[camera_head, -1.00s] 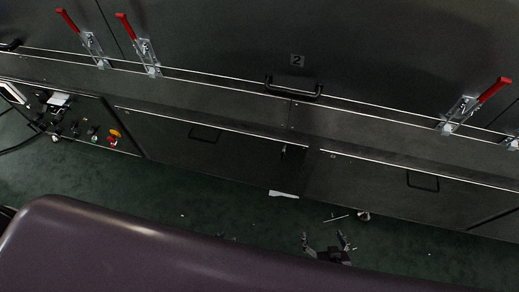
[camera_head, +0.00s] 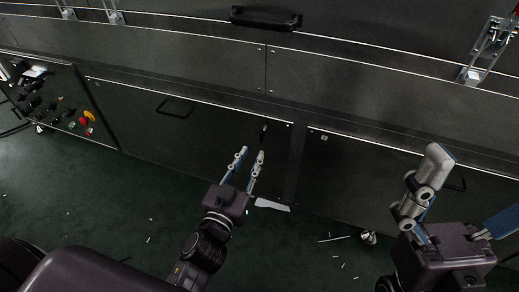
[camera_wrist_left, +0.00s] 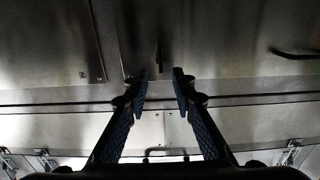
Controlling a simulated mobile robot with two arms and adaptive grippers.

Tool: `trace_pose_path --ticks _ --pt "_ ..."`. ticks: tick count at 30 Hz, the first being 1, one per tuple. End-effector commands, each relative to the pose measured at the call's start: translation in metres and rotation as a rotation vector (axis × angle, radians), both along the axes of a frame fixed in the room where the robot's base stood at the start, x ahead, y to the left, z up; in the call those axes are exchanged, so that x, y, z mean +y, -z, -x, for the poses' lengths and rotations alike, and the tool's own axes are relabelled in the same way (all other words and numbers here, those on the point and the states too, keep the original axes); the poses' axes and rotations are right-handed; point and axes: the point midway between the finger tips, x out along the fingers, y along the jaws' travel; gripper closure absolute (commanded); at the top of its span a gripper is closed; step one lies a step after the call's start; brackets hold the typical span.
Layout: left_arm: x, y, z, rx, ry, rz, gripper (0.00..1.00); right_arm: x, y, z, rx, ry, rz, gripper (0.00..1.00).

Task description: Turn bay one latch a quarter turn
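A small black latch (camera_head: 263,133) sits near the upper right corner of the left lower door panel (camera_head: 190,135). It looks roughly upright; in the left wrist view it shows as a short dark bar (camera_wrist_left: 160,56) ahead of the fingertips. My left gripper (camera_head: 252,153) is open and empty, with its fingertips just below the latch in the head view. In the left wrist view, its two fingers (camera_wrist_left: 162,76) stand apart and the latch lies between their lines. Contact is not visible. My right gripper (camera_head: 474,185) is open and empty at the right; one fingertip is cut off.
A right lower door panel (camera_head: 370,185) has a dark handle behind my right gripper. A black handle (camera_head: 266,18) is on the upper panel, with a clamp (camera_head: 490,48) at right. A control panel (camera_head: 55,105) is at left. Small debris lies on the green floor (camera_head: 130,215).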

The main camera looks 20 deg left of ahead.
Motion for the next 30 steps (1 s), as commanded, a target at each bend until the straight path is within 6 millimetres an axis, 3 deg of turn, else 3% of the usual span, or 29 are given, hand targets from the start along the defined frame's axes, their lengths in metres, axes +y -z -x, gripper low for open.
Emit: trace_pose_path --ticks 5,19,30 --pt "0.001 -0.007 -0.007 -0.021 -0.002 0.003 0.76 -0.004 -0.004 0.013 -0.038 -0.001 -0.013 0.06" --pt "-0.001 -0.006 -0.067 -0.019 -0.002 0.002 0.76 -0.003 0.003 0.011 -0.034 -0.001 -0.011 0.06" --pt "-0.002 -0.006 -0.077 -0.016 -0.003 0.004 0.76 -0.003 0.004 0.011 -0.033 -0.002 -0.011 0.06"
